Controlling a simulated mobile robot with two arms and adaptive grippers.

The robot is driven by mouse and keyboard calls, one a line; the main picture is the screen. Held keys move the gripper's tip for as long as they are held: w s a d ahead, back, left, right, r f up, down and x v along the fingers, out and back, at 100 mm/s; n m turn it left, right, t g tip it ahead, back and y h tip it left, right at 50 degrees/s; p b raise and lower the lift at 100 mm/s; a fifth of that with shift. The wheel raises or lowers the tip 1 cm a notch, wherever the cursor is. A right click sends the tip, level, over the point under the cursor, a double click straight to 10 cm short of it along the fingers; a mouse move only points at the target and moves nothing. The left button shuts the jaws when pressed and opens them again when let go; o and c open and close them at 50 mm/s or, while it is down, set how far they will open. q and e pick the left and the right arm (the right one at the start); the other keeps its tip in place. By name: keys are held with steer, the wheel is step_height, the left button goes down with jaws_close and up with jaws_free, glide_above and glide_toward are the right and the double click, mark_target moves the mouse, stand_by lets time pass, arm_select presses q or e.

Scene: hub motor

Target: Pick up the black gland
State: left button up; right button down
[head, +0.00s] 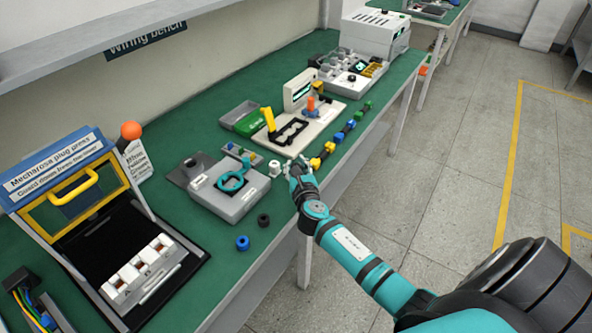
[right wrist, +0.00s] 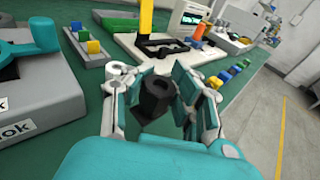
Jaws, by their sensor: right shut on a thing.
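The black gland (right wrist: 155,96) is a dark piece with a hexagonal body, held between the finger pads of my right gripper (right wrist: 158,88) in the right wrist view. In the head view my right gripper (head: 298,167) is at the front edge of the green bench, and its fingers largely hide the gland there. I cannot tell how far the gland is above the bench top. My left gripper is not in view.
A white gland (head: 274,168) stands just left of the gripper. Yellow, blue and green pieces (head: 340,137) line the front edge to the right. A grey block with a teal clamp (head: 230,198) is at left.

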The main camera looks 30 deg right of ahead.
steer(key=s+d+f+b+v, duration=0.1)
steer(key=d+v, duration=0.2)
steer(key=v, duration=1.2)
steer(key=shift+s, duration=0.6)
steer(key=shift+w, duration=0.15)
